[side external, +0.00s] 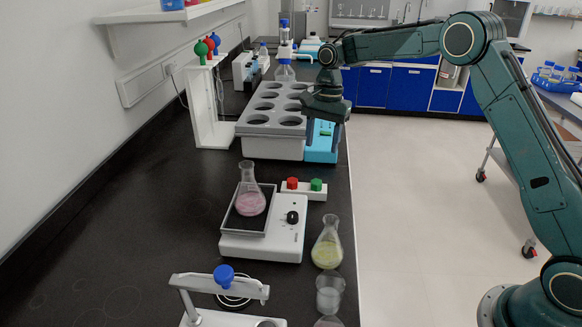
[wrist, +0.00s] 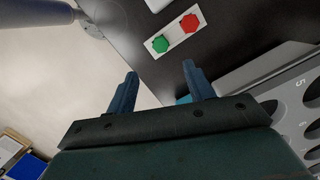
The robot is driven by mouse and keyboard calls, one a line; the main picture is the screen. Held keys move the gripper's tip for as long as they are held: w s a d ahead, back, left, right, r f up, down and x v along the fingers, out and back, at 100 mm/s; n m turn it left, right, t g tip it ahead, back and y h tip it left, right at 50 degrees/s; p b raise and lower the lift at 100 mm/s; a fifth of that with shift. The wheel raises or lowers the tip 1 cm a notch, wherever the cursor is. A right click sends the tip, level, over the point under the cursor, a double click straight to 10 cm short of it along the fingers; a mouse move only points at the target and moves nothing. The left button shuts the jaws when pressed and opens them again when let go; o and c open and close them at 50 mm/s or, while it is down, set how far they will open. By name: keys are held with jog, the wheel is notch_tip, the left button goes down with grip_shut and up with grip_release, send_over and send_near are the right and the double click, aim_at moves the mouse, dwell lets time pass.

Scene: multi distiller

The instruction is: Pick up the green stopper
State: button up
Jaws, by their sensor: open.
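The green stopper (side external: 316,184) sits on a small white holder (side external: 303,193) on the black bench, beside a red stopper (side external: 292,183). In the wrist view the green stopper (wrist: 160,44) is ahead of my fingers, with the red stopper (wrist: 189,23) to its right on the white strip. My gripper (side external: 322,140) is open and empty, above and behind the holder in the side view, near the blue box. In the wrist view my gripper (wrist: 158,78) shows its two fingers spread apart, with nothing between them.
A grey rack with round holes (side external: 272,148) stands behind the holder, with a light-blue box (side external: 321,155) at its right. A white stirrer plate (side external: 262,245) bears a flask of pink liquid (side external: 250,202). A flask of yellow liquid (side external: 327,249) stands near the bench's right edge.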

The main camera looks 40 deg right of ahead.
send_over(317, 182)
jog(key=d, duration=0.1)
jog(key=shift+w+f, duration=0.15)
jog(key=shift+f, duration=1.3)
jog(key=shift+w+f, duration=0.1)
jog(key=shift+f, duration=1.35)
jog(key=shift+f, duration=0.1)
jog(key=shift+s+a+f, duration=0.1)
jog(key=shift+a+f, duration=0.1)
jog(key=shift+f, duration=1.05)
jog(key=shift+s+a+f, duration=0.1)
jog(key=shift+a+f, duration=0.1)
jog(key=shift+f, duration=1.05)
jog(key=shift+c, duration=0.2)
jog(key=c, duration=1)
